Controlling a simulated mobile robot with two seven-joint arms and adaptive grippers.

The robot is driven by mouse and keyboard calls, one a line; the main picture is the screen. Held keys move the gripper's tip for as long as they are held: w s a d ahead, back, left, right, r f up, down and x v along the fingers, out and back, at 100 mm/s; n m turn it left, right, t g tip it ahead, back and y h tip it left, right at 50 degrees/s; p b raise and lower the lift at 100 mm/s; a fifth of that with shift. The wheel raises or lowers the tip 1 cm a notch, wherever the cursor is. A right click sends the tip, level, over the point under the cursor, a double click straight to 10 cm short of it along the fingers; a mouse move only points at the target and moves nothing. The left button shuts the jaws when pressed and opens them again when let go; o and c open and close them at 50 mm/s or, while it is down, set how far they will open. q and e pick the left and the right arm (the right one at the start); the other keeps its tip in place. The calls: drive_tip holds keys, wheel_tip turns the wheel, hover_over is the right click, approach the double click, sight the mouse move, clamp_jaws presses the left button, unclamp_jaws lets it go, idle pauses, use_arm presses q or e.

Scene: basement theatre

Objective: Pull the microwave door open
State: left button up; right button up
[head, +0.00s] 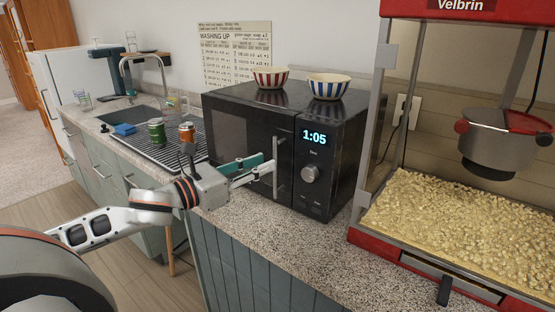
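The black microwave (240,98) stands on the speckled counter, and its door looks shut. The door has a dark window and an upright silver handle (281,165) at its right edge, beside the panel with the 1:05 display and a round knob. My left gripper (268,162) reaches in from the left in front of the door, with its fingertips at the handle. Its two fingers show a gap between them. Whether they touch the handle or have it between them cannot be told. My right gripper is out of view.
A red-striped bowl (270,78) and a blue-striped bowl (328,87) stand on top of the microwave. A red popcorn machine (448,276) stands close on the right. Green (156,131) and orange (186,133) cans stand on the sink drainer at left. Speckled counter lies bare in front of the microwave.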

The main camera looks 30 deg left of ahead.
use_arm(q)
drive_tip(key=shift+x, duration=2.6)
clamp_jaws()
